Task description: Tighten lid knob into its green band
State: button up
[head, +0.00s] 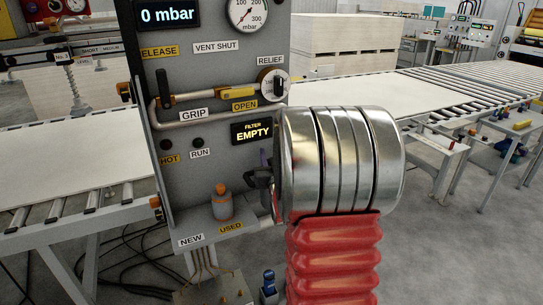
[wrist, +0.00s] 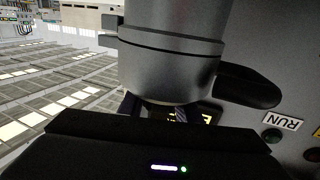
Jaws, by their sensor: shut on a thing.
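My gripper (head: 262,182) is a dark shape close to the grey control panel (head: 180,110) in the head view. It is mostly hidden behind my ribbed metal arm. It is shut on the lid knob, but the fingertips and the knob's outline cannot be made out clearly. In the wrist view a grey cylinder with a dark seam fills the upper middle, with a rounded black part at its right. The green band is not visible, so I cannot tell how the knob lies against it.
The filter display (head: 252,132) reads EMPTY; the pressure display (head: 168,15) reads 0 mbar. An orange-topped grey cylinder (head: 221,203) stands on the panel's shelf. Yellow-handled piping (head: 237,93) projects above. Roller conveyors with pale boards flank the panel. Cables lie on the floor.

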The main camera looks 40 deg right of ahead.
jog(key=shift+s+d+m+h, duration=0.15)
jog(key=shift+m+h, duration=0.15)
jog(key=shift+h, duration=0.1)
jog(key=o, duration=1.1)
jog(key=shift+c, duration=0.2)
